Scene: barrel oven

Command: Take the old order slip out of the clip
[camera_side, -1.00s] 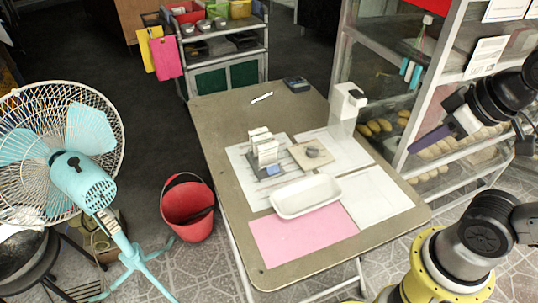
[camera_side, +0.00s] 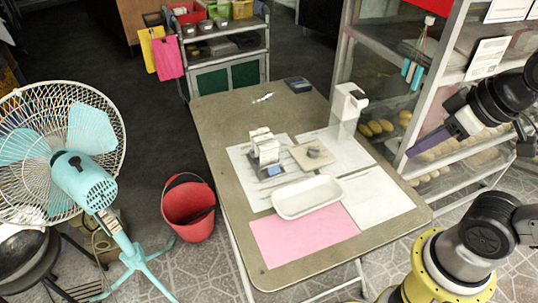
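Several upright white slips (camera_side: 264,142) stand close together in a small dark holder (camera_side: 268,170) on the table; I cannot tell which is the old order slip, and the clip is too small to make out for certain. My gripper (camera_side: 418,152) is at the right, in front of the glass cabinet and well apart from the slips. Its purple-grey end points down and left. The fingers are too small and dark to tell whether they are open or shut.
The table (camera_side: 226,115) also holds a white tray (camera_side: 306,196), a pink sheet (camera_side: 290,240), white sheets, a beige board (camera_side: 300,158) with a grey piece, and a white upright device (camera_side: 346,104). A glass cabinet (camera_side: 385,90) stands at the right. A fan (camera_side: 85,185) and red bucket (camera_side: 188,212) are left.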

